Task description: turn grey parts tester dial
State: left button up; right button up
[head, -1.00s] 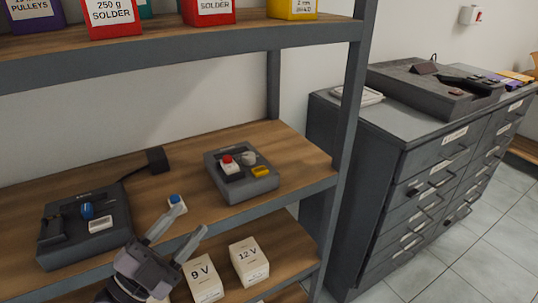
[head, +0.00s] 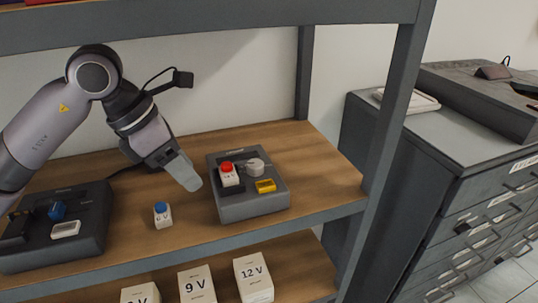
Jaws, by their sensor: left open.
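The grey parts tester (head: 248,207) sits on the wooden middle shelf. Its round light-grey dial (head: 255,165) is at the back right of its top. A white block with a red cap (head: 228,174) stands on the tester left of the dial, and a yellow piece (head: 265,186) lies in front of the dial. My left gripper (head: 186,172) reaches in from the left above the shelf, its fingers pointing down right, just left of the tester and apart from the dial. It is open and seen edge-on, so the gap is hard to see. My right gripper is out of view.
A small white block with a blue top (head: 162,216) stands below my left gripper. A dark device with a blue knob (head: 75,240) is at the left. A shelf post (head: 385,150) stands at the right, and the upper shelf (head: 220,20) is overhead. White 9 V and 12 V boxes stand below.

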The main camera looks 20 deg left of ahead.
pick_arm(q)
jog(key=a+y, duration=0.1)
jog(key=p, duration=0.4)
send_over(255, 163)
jog(key=s+a, duration=0.2)
jog(key=shift+r, duration=0.45)
jog(key=x, duration=0.4)
jog(key=shift+d, duration=0.1)
jog(key=shift+w+d+f, duration=0.15)
jog(key=shift+w+f, duration=0.1)
jog(key=shift+f, duration=0.4)
jog(key=c, duration=0.8)
jog(key=shift+o, duration=0.2)
